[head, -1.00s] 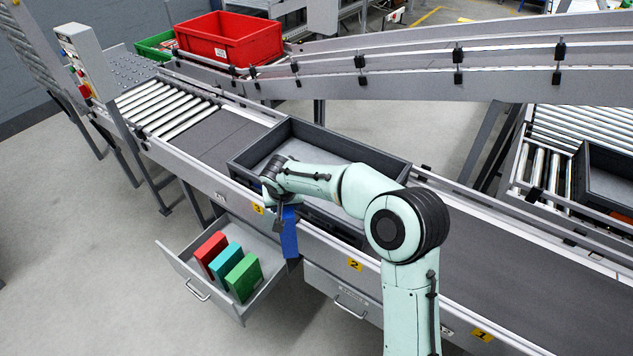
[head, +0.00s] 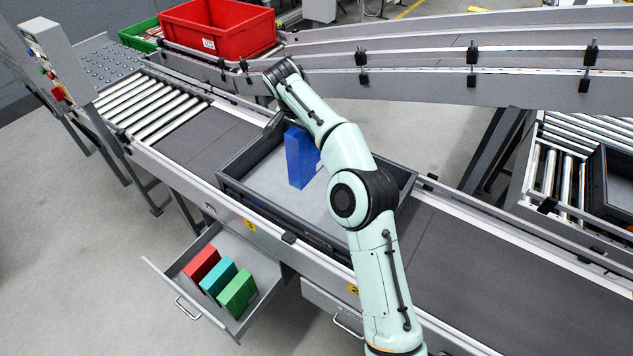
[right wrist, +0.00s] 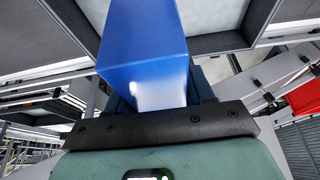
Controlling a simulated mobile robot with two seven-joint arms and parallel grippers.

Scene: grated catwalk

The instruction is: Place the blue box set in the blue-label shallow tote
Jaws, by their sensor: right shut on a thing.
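The blue box set (head: 301,158) is upright in my right gripper (head: 286,126), over the inside of the grey shallow tote (head: 249,177) on the conveyor. I cannot tell whether its lower end touches the tote floor. My right gripper is shut on it; my forearm hides part of the box's right side and the tote's right part. In the right wrist view, the blue box set (right wrist: 145,50) fills the top middle, held at the gripper (right wrist: 155,100). My left gripper is out of view.
An open drawer below the conveyor holds a red box (head: 202,264), a teal box (head: 219,277) and a green box (head: 238,293). A red crate (head: 222,32) and green crate (head: 140,32) stand on the rear conveyor. The belt (head: 480,265) right of the tote is clear.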

